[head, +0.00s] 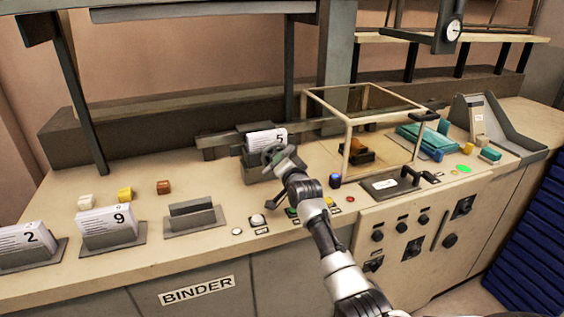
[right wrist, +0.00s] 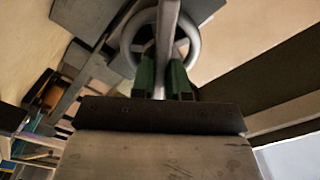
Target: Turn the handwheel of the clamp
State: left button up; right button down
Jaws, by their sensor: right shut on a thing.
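The clamp (head: 257,168) is a dark block on the binder bench, holding an upright stack of white sheets marked 5 (head: 266,140). Its handwheel (head: 268,157) faces me at the front and is partly covered by my right gripper. My right gripper (head: 277,158) reaches in from the lower right and is shut on the handwheel. In the right wrist view, the grey ring of the handwheel (right wrist: 126,38) surrounds the green-padded fingers (right wrist: 162,80), which close on a grey bar of it. My left gripper is not in view.
Stacks marked 2 (head: 25,240) and 9 (head: 108,227) stand in holders at left, beside an empty holder (head: 192,216). Buttons (head: 257,220) line the front edge. A clear-walled frame (head: 348,150) stands right of the clamp. A dark post (head: 325,75) rises behind.

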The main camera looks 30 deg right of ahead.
jog(key=shift+f, duration=0.1)
dwell(0.3)
jog(key=c, duration=1.1)
grip_release()
jog(key=b+v, duration=0.2)
jog(key=v, duration=0.9)
jog(key=shift+w, duration=0.1)
